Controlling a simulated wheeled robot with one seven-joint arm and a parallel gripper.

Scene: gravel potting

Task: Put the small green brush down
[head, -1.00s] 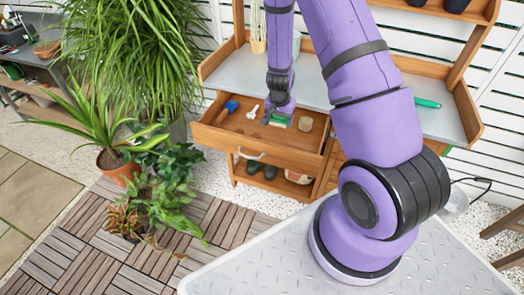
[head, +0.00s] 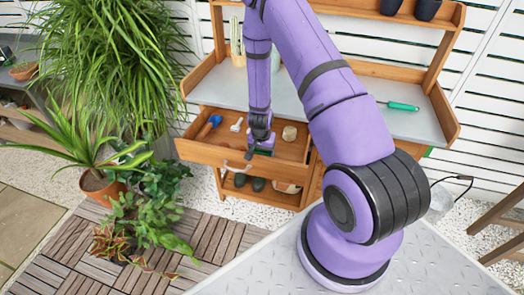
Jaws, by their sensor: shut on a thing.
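My gripper (head: 257,150) is at the open drawer (head: 215,153) of the wooden potting bench, low over its right-middle part. It is shut on the small green brush (head: 264,152), of which only a small green patch shows beside the fingers. The wrist hides most of the brush, so I cannot tell whether it touches the drawer floor.
In the drawer lie a blue-handled tool (head: 209,127), a small white item (head: 237,125) and a beige round thing (head: 289,133). A green-handled tool (head: 402,106) lies on the grey bench top (head: 345,97). Potted plants (head: 98,185) stand at the left.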

